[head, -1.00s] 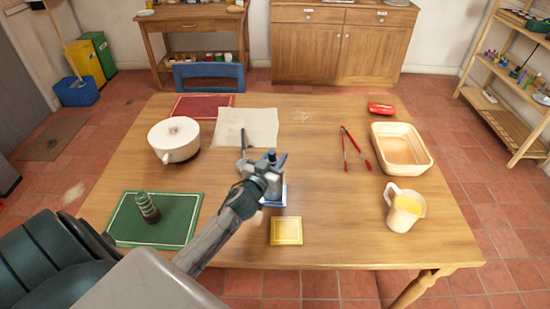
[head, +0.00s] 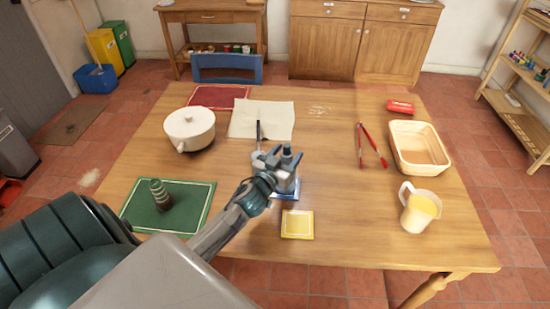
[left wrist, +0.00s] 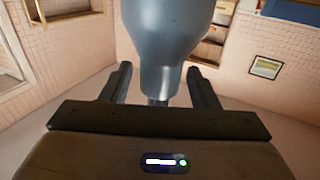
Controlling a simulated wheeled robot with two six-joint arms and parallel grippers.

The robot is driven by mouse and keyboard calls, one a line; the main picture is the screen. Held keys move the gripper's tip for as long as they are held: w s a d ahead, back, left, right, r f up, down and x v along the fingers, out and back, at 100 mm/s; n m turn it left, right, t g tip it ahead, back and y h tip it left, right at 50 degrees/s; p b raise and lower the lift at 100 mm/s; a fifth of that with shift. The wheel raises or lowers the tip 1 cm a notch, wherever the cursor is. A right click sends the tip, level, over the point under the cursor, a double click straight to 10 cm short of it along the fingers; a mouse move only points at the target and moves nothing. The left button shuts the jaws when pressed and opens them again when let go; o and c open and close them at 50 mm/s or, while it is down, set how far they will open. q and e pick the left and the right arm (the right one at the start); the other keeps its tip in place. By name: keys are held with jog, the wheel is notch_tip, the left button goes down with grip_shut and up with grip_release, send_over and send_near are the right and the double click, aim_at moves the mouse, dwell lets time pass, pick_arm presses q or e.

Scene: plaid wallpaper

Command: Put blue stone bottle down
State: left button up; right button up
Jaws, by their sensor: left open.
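The blue-grey stone bottle (head: 288,181) stands upright at the near middle of the table, on a small blue mat (head: 285,196) with a pale border. My left gripper (head: 274,161) is at the bottle's upper part and hides some of it. In the left wrist view the bottle (left wrist: 168,45) fills the top middle, with its wide body narrowing toward the gripper. The open fingers (left wrist: 158,85) lie on either side of it, with a gap visible. My right gripper is in neither view.
A yellow mat (head: 298,225) lies just in front. A green mat (head: 190,216) with a dark striped bottle (head: 160,195) is left. Table space right of the bottle is clear.

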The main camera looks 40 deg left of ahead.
pick_arm(q)
jog(key=s+d+b, duration=0.1)
jog(key=s+b, duration=0.2)
jog(key=s, duration=0.7)
jog(key=shift+b, duration=0.35)
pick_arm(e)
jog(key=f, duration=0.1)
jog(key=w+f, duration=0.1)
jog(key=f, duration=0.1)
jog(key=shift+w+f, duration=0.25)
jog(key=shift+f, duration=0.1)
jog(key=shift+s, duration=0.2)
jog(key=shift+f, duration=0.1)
